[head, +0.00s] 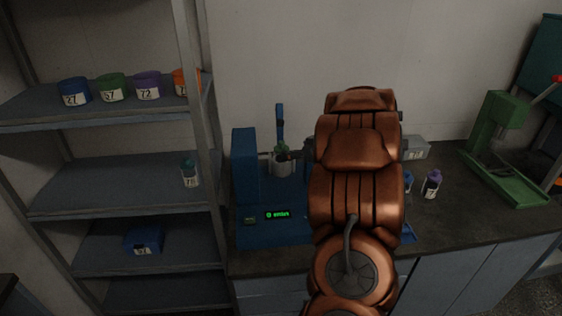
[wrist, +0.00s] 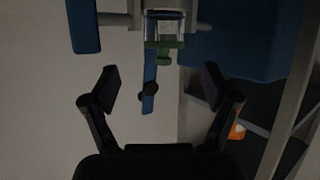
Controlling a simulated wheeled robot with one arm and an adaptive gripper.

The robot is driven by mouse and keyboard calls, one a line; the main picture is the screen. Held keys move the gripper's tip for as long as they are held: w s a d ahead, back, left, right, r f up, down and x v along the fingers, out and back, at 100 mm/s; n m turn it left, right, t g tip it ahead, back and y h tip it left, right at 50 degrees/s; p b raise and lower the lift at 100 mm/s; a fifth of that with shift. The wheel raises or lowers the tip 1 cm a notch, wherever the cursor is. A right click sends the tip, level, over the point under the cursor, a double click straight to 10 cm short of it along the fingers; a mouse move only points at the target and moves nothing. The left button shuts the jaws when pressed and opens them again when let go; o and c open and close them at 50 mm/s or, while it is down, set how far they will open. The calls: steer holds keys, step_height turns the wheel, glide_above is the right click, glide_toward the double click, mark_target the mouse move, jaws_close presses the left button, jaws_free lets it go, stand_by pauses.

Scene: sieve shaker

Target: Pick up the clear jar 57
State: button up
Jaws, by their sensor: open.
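A small clear jar (wrist: 165,27) with a green lid and green knob shows at the top of the wrist view, between grey rods of a blue machine. Its number is not readable, so I cannot confirm that it is 57. The gripper is mostly hidden behind my arm in the head view.
The blue machine (head: 245,170) has a lit green display and a grey cup (head: 281,163). Shelves at left hold several lidded tubs and a teal-lidded jar (head: 190,172). A purple-lidded jar (head: 432,184) and green press (head: 497,140) stand right on the dark counter.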

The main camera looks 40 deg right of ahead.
mark_target(283, 149)
steer(key=shift+y, duration=0.4)
steer(key=shift+p+x, duration=1.15)
steer(key=shift+x, duration=2.55)
steer(key=shift+s+f, duration=0.15)
steer(key=shift+f, duration=0.05)
jaws_close()
